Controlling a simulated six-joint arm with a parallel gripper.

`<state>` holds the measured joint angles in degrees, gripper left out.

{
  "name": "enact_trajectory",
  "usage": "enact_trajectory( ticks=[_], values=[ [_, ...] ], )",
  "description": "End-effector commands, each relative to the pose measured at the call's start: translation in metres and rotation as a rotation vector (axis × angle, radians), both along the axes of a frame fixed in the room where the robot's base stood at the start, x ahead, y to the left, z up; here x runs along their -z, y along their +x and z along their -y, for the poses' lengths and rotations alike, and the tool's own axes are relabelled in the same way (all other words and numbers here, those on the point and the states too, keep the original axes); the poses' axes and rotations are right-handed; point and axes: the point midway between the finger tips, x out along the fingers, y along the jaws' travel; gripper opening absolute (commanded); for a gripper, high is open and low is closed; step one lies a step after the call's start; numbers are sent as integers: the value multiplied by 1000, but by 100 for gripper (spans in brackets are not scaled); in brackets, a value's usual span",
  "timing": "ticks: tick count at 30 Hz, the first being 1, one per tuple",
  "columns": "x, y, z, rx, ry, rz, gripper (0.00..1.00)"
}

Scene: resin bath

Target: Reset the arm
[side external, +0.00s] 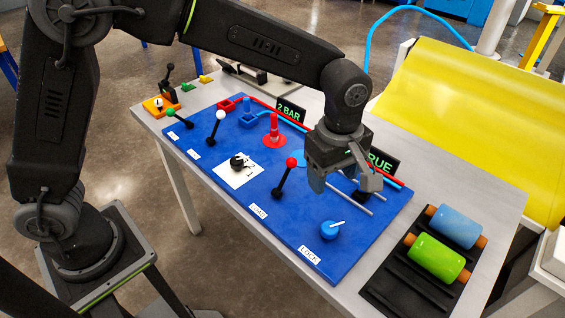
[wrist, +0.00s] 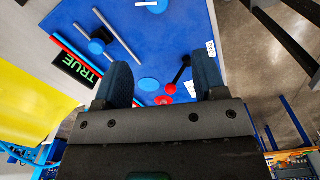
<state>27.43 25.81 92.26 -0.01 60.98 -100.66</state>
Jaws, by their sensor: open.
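My gripper (side external: 342,183) hangs above the right part of the blue panel (side external: 207,153), near the metal rods. Its jaws are open and nothing shows between them. In the wrist view the two fingers of my gripper (wrist: 165,85) stand apart over the panel (wrist: 190,35). My arm reaches out from its base at the left of the side view. Part of the panel is hidden behind my gripper.
The panel carries a red-knobbed lever (side external: 284,178), a black dial (side external: 237,162), a blue knob (side external: 330,230), a red post (side external: 273,130) and white and green levers. Displays read "2 BAR" (side external: 290,111) and "TRUE" (side external: 383,162). Blue (side external: 456,227) and green rollers (side external: 436,258) lie at right.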

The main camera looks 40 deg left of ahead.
Motion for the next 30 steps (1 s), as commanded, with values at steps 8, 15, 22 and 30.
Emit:
enact_trajectory(
  ticks=[8, 15, 22, 30],
  values=[
    [-73, -36, -83, 355, -15, 149, 65],
    [-106, -96, -151, 724, 67, 294, 65],
    [-106, -155, -192, 1047, 215, 389, 65],
    [-95, -184, -208, 1235, 325, 415, 65]
  ],
)
